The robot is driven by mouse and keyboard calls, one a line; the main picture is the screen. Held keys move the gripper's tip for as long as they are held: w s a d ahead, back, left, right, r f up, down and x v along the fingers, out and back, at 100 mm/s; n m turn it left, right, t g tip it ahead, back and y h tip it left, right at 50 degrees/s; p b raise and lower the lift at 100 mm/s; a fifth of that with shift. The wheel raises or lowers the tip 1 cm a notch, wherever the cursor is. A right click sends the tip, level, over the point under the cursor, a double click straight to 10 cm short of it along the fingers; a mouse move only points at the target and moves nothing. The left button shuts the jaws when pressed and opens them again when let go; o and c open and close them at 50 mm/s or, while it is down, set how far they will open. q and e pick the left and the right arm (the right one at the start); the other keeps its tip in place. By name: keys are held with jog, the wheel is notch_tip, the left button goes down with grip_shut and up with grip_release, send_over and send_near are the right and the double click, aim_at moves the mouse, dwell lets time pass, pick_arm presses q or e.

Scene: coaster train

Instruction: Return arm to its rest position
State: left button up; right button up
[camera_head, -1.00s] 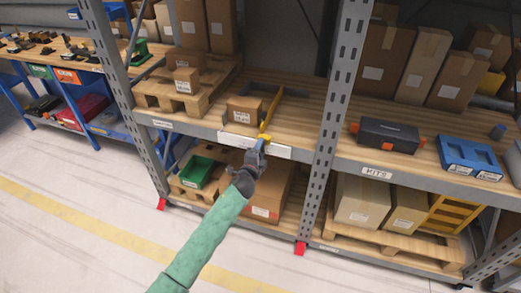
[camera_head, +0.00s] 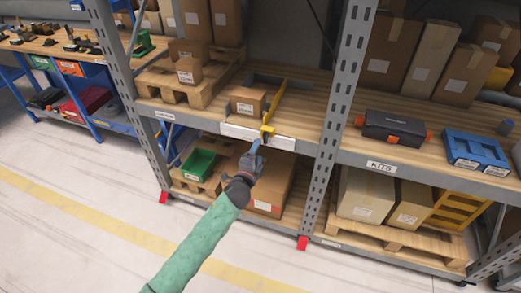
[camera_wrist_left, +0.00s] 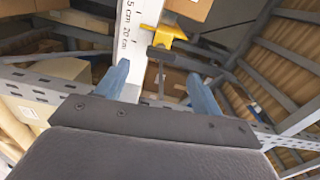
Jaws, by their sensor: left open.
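My left arm comes in from below in the head view, and its gripper (camera_head: 253,158) is in front of the shelf edge, just below the yellow slider. In the left wrist view the two blue fingers of the left gripper (camera_wrist_left: 160,85) are apart with nothing held between them. The yellow slider (camera_head: 267,131) sits at the front end of a yellow bar on the shelf; it also shows ahead of the fingers in the left wrist view (camera_wrist_left: 165,35). A small cardboard box (camera_head: 248,101) stands beside the bar. My right gripper is not in view.
A white scale strip (camera_head: 240,133) runs along the shelf front. A metal upright (camera_head: 335,120) stands to the right. A green bin (camera_head: 199,164) and cardboard boxes are on the lower level. The floor (camera_head: 80,235) at lower left is clear.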

pick_arm(q)
jog(key=shift+s+a, duration=0.15)
jog(key=shift+s, duration=0.25)
jog(key=s+a+f+n+g+y, duration=0.1)
jog(key=a+f+n+g+y, duration=0.2)
jog(key=a+f+n, duration=0.35)
jog(key=s+a+f+n+g+y, duration=0.15)
jog(key=a+f+n+g, duration=0.25)
jog(key=f+n, duration=0.45)
jog(key=s+a+f+n+g, duration=0.2)
jog(key=s+a+f+g, duration=0.15)
jog(key=s+f, duration=1.05)
jog(key=s+f+g, duration=0.1)
jog(key=s+f, duration=0.4)
jog(key=s, duration=0.5)
jog(key=s+f+n+g, duration=0.1)
jog(key=s+f+g, duration=0.1)
jog(key=s+f, duration=0.4)
jog(key=s+f+g, duration=0.2)
jog(key=s+f, duration=0.3)
jog(key=s, duration=0.9)
jog(key=shift+a+f+n, duration=0.35)
jog(key=shift+n, duration=0.05)
jog(key=shift+g+y, duration=0.25)
